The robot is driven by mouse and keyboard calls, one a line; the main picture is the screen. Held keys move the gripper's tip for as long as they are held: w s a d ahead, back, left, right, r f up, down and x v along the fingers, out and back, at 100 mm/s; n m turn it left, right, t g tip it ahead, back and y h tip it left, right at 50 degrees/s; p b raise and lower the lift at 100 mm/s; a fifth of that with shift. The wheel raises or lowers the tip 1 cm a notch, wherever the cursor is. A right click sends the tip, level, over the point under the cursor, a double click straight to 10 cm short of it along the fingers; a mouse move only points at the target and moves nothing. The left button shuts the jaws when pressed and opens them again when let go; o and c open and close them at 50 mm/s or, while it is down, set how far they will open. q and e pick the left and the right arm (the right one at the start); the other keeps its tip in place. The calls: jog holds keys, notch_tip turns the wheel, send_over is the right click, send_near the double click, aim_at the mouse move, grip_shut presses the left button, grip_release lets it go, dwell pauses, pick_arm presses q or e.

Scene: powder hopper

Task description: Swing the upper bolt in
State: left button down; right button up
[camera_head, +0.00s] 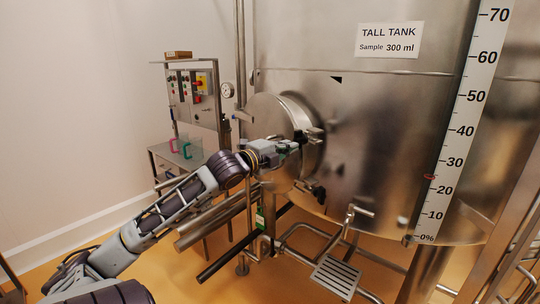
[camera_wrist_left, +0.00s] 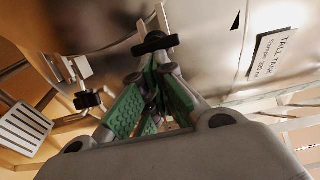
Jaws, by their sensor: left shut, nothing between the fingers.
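The steel tank carries a round hatch door (camera_head: 262,122) on its side. The upper bolt (camera_head: 314,132), with a dark knob, sits at the right rim of the hatch; its black knob also shows in the left wrist view (camera_wrist_left: 155,43). A lower bolt (camera_head: 317,193) sits below it, its black knob left of my fingers in the left wrist view (camera_wrist_left: 88,99). My left gripper (camera_head: 290,147) is in front of the hatch, shut and empty. In the left wrist view its green-padded fingers (camera_wrist_left: 151,90) point at the upper bolt's knob, close to it; contact is unclear. My right gripper is out of view.
A control panel (camera_head: 196,95) on a cart stands left of the tank. Pipes run below the hatch. A sample tap (camera_head: 357,211) and a slatted tray (camera_head: 336,277) are at lower right. A level scale (camera_head: 463,130) is at the right.

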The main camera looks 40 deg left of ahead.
pick_arm(q)
jog(key=s, duration=0.8)
jog(key=shift+d, duration=0.4)
jog(key=c, duration=2.2)
grip_release()
